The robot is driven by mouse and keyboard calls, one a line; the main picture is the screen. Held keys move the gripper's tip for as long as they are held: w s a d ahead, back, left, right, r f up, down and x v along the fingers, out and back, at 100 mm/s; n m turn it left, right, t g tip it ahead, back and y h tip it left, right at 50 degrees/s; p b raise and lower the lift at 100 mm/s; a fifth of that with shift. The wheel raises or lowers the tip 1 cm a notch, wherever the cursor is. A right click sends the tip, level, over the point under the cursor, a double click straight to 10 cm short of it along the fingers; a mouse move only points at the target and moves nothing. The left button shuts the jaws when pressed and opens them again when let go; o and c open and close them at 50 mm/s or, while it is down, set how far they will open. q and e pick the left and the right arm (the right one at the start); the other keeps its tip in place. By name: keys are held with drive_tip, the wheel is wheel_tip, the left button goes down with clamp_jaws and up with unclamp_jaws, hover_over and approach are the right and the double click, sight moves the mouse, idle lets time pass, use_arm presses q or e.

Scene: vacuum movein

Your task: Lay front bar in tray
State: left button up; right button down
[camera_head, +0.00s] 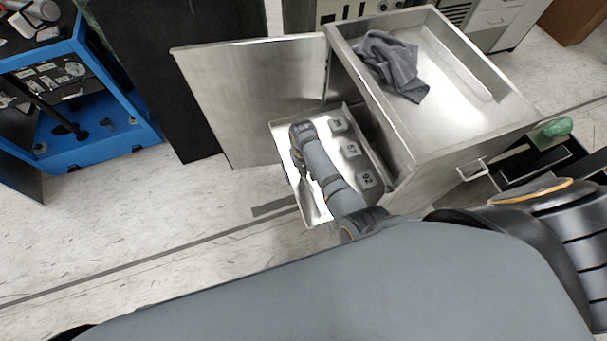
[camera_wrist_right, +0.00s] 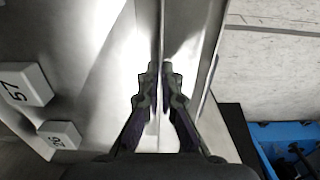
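The metal tray (camera_head: 318,212) sits low in front of the steel cabinet, beside its open door. Three numbered pale blocks stand in a row along its inner side, one marked 57 (camera_head: 350,150). My right gripper (camera_head: 297,131) is over the tray's outer side; my arm hides much of that area in the head view. In the right wrist view my right gripper (camera_wrist_right: 159,72) has its fingertips close together, one on each side of a thin metal strip, which appears to be the front bar (camera_wrist_right: 161,28). The strip lies along the tray's bright floor. My left gripper is out of view.
The cabinet door (camera_head: 250,95) stands open at the left of the tray. Above the tray, the cabinet's open top pan holds a grey cloth (camera_head: 392,66). A blue shelf unit (camera_head: 100,150) stands at the far left. Floor left of the tray is clear.

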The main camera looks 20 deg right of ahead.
drive_tip(key=shift+f, duration=0.1)
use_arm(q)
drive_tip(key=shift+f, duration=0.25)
use_arm(e)
drive_tip(key=shift+f, duration=0.1)
drive_tip(key=c, duration=1.5)
unclamp_jaws()
use_arm(q)
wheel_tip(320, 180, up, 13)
drive_tip(key=p, duration=1.3)
drive_tip(key=shift+p, duration=0.3)
use_arm(e)
wheel_tip(320, 180, up, 12)
drive_tip(key=shift+r, duration=0.1)
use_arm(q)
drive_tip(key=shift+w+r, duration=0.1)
